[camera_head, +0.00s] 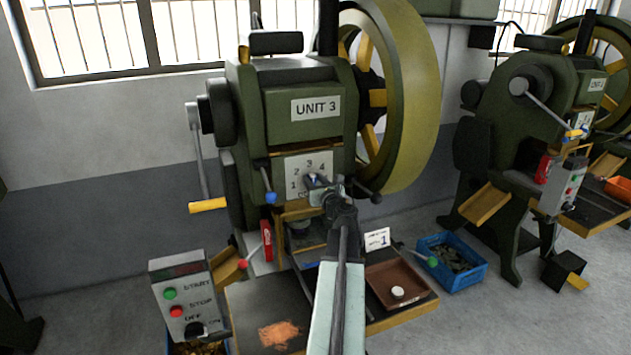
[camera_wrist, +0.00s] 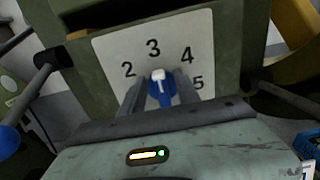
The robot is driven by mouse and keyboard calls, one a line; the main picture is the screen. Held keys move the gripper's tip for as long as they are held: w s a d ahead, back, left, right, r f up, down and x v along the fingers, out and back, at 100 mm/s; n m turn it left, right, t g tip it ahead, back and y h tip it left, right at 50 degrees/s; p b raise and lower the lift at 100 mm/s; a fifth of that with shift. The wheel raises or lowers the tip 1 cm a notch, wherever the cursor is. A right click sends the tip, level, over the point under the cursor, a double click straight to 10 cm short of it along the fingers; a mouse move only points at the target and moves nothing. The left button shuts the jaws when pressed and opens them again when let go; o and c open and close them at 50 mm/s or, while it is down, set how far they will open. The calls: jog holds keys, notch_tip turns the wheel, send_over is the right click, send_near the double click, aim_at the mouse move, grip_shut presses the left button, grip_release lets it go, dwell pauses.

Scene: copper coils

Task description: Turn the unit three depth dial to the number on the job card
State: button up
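The unit three depth dial is a blue knob with a white pointer (camera_wrist: 158,75) on a pale plate (camera_wrist: 112,50) with numbers in an arc. In the wrist view the white pointer is up, towards the 3. My gripper (camera_wrist: 160,90) has one finger on each side of the knob, with no clear gap to be seen. In the head view my gripper (camera_head: 320,187) is at the plate and hides most of the dial and some numbers. The job card (camera_head: 377,239) is a small white card that reads 1, standing behind the brown tray.
The unit three press (camera_head: 305,75) has a large flywheel (camera_head: 415,100) on its right. Levers with blue (camera_head: 271,198) and green (camera_head: 432,261) knobs stick out near my arm. A start-stop box (camera_head: 182,295) stands at the left. A brown tray (camera_head: 420,291) holds a white disc.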

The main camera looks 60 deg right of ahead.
grip_shut()
